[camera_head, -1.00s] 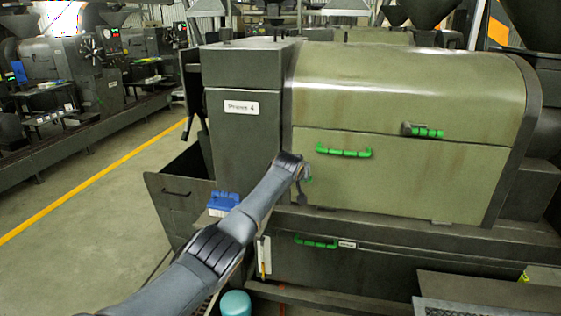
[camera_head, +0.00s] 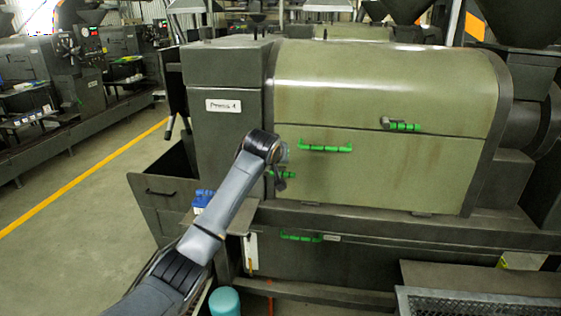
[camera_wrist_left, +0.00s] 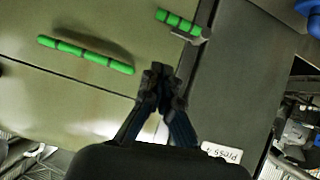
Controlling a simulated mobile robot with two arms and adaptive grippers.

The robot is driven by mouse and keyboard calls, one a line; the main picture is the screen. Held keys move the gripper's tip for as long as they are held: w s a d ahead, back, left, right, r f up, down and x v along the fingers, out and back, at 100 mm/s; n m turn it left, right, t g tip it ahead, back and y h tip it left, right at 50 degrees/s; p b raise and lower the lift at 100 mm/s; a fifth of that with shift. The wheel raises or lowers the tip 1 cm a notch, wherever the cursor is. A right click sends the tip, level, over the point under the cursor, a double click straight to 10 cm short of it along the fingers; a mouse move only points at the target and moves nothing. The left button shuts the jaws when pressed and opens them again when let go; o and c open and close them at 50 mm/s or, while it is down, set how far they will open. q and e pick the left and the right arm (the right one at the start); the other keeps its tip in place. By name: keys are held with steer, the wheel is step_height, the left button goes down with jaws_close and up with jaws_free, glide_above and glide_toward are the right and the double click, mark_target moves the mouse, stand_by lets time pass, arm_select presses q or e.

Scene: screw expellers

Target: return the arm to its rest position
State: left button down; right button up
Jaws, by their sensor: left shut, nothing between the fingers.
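My left arm (camera_head: 225,215) reaches up from the bottom left in the head view, with its wrist bent in front of the green press. My left gripper (camera_head: 281,180) is small and partly hidden there, near the press's left side. In the left wrist view the left gripper (camera_wrist_left: 158,72) has its fingers together, with nothing between them. It is in front of the press cover, apart from the long green handle (camera_wrist_left: 85,54) and the short green handle (camera_wrist_left: 180,22). Whether it touches the cover cannot be told. My right gripper is not in view.
The press (camera_head: 380,90) fills the centre, with a green upper handle (camera_head: 325,147), a latch handle (camera_head: 402,126) and a lower handle (camera_head: 301,237). A blue object (camera_head: 203,197) and a teal cylinder (camera_head: 224,301) are near my arm. Open floor (camera_head: 85,205) lies left.

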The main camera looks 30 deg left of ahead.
arm_select(q)
steer(key=shift+s+r, duration=0.1)
steer(key=shift+s, duration=0.2)
stand_by(0.4)
